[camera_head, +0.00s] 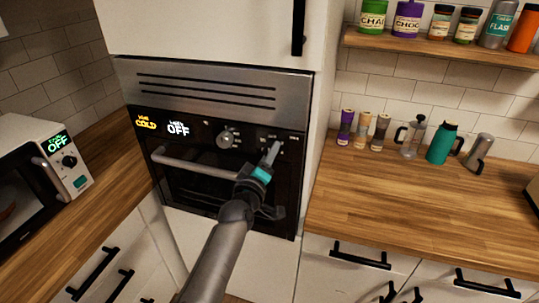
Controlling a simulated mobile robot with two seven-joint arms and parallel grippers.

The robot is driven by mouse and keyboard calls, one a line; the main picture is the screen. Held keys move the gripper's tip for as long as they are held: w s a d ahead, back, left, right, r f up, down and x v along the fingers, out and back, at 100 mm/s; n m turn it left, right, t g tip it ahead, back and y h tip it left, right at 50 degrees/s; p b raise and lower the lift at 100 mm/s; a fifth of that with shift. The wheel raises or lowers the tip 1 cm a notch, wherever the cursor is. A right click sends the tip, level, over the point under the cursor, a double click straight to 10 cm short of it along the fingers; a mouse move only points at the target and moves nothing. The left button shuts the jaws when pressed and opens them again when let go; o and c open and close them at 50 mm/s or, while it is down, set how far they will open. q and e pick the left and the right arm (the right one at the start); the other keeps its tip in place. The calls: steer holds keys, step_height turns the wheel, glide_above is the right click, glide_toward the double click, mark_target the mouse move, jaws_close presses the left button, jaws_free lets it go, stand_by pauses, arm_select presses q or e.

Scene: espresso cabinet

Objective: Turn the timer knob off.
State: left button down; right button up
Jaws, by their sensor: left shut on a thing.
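The built-in oven's dark control panel (200,133) carries a silver round knob (228,138) near its middle, clear of my gripper. My left gripper (272,151) reaches up from below to the right part of this panel. It is shut on what appears to be a second knob there, mostly hidden by the fingers. I cannot read the small labels to tell which knob is the timer. The panel's orange display (147,122) reads COLD and its white display (178,129) reads OFF. My right gripper is not in view.
The oven's bar handle (195,163) runs below the panel, partly behind my arm. A microwave (45,165) with a green OFF display stands on the left counter. On the right counter (400,205) are a French press (411,139) and a teal jug (441,145); its front is clear.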

arm_select(q)
steer(key=shift+c, duration=2.1)
jaws_free()
steer(key=shift+s, duration=0.1)
steer(key=v, duration=1.5)
